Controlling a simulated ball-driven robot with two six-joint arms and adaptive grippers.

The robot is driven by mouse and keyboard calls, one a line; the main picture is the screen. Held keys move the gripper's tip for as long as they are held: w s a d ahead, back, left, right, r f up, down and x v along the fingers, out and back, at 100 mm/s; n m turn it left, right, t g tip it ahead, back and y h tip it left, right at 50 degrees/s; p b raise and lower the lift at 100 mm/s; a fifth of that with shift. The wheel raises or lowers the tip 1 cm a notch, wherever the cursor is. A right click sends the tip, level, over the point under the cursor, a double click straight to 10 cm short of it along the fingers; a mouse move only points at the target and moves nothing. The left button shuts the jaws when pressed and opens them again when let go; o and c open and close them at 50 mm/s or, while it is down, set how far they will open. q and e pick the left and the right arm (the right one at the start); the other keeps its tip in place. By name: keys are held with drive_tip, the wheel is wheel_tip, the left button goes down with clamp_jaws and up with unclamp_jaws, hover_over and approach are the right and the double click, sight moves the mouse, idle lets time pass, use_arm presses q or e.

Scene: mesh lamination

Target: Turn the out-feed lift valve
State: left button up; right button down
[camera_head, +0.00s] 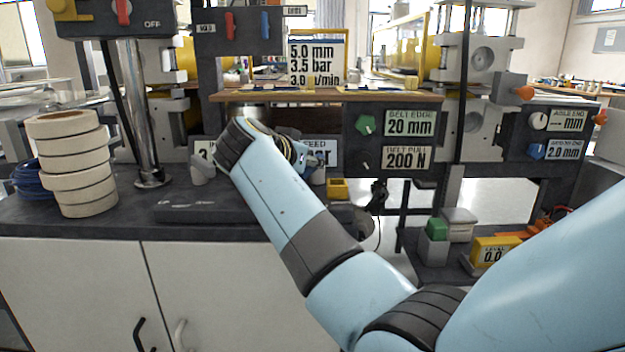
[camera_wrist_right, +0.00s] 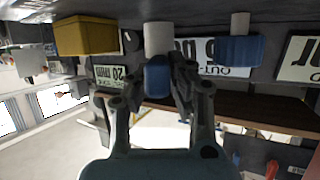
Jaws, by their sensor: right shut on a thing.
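A valve with a blue handle (camera_wrist_right: 157,78) and a pale grey cylinder (camera_wrist_right: 158,39) sits between the fingers of my right gripper (camera_wrist_right: 172,72) in the right wrist view. The gripper is shut on the blue handle. In the head view, my right gripper (camera_head: 301,158) is small and partly hidden by its wrist, in front of a sign (camera_head: 325,150) ending in "FEED". The same sign (camera_wrist_right: 214,58) shows upside down in the right wrist view and begins "OUT-". A second blue handle (camera_wrist_right: 240,49) stands to the right there. My left gripper is not in view.
A yellow box (camera_wrist_right: 86,36) is close beside the gripped valve in the wrist view. A wooden shelf (camera_head: 330,97) lies above the gripper. A stack of tape rolls (camera_head: 76,165) stands on the dark bench at left.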

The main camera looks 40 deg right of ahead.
drive_tip(key=shift+w+a+m+g+h+b, duration=0.1)
drive_tip(key=shift+w+m+g+h+b, duration=0.2)
drive_tip(key=shift+m+g+b, duration=0.4)
drive_tip(key=c, duration=1.2)
unclamp_jaws()
drive_tip(key=shift+c, duration=0.2)
drive_tip(key=shift+r, duration=0.1)
wheel_tip(320, 180, up, 10)
drive_tip(key=shift+f, duration=0.1)
